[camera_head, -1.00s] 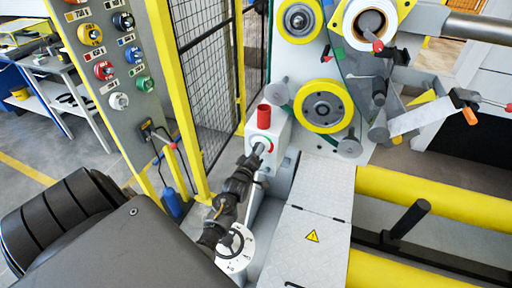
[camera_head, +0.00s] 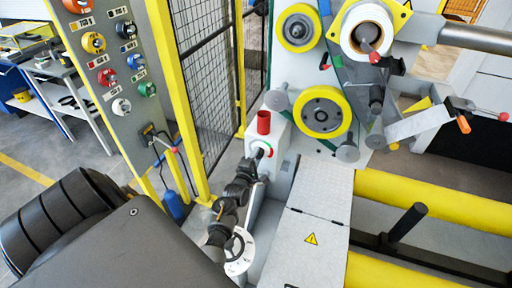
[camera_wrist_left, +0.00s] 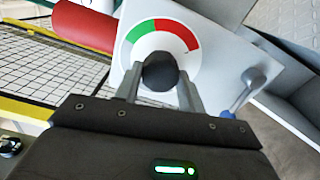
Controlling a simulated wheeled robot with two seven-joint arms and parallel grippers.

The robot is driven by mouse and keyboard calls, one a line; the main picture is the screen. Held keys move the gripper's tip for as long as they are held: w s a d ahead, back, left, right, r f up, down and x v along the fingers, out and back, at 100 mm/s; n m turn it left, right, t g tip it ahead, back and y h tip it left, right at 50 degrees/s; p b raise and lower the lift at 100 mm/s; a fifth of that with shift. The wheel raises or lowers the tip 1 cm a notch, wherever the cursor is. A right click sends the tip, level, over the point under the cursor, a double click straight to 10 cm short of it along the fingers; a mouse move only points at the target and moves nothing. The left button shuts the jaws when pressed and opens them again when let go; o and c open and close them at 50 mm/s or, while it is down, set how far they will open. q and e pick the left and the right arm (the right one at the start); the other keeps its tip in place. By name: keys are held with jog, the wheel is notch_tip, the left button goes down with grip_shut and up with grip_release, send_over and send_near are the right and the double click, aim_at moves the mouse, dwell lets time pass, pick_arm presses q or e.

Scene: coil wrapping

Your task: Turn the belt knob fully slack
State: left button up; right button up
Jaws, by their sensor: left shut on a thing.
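The belt knob (camera_wrist_left: 160,72) is a dark round knob in front of a white dial (camera_wrist_left: 186,38) with a green and a red arc, on the face of a light box. My left gripper (camera_wrist_left: 158,88) has one grey finger on each side of the knob and is shut on it. In the head view my left gripper (camera_head: 257,161) reaches the white box (camera_head: 277,138) and covers most of the dial. Any pointer mark on the knob is hidden or too small to tell. My right gripper is not in view.
A red cylinder (camera_head: 263,122) stands on top of the box. A small grey lever (camera_wrist_left: 256,82) sits beside the dial. A yellow post (camera_head: 178,100) and mesh fence (camera_head: 215,85) stand left; a yellow-rimmed wheel (camera_head: 321,111) and a metal cover (camera_head: 312,235) lie to the right.

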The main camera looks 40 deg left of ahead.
pick_arm(q)
jog(key=shift+n, duration=0.3)
dwell(0.4)
jog(key=o, duration=1)
jog(key=p+v, duration=0.5)
jog(key=v, duration=0.6)
jog(key=shift+p, duration=0.3)
jog(key=shift+w, duration=0.1)
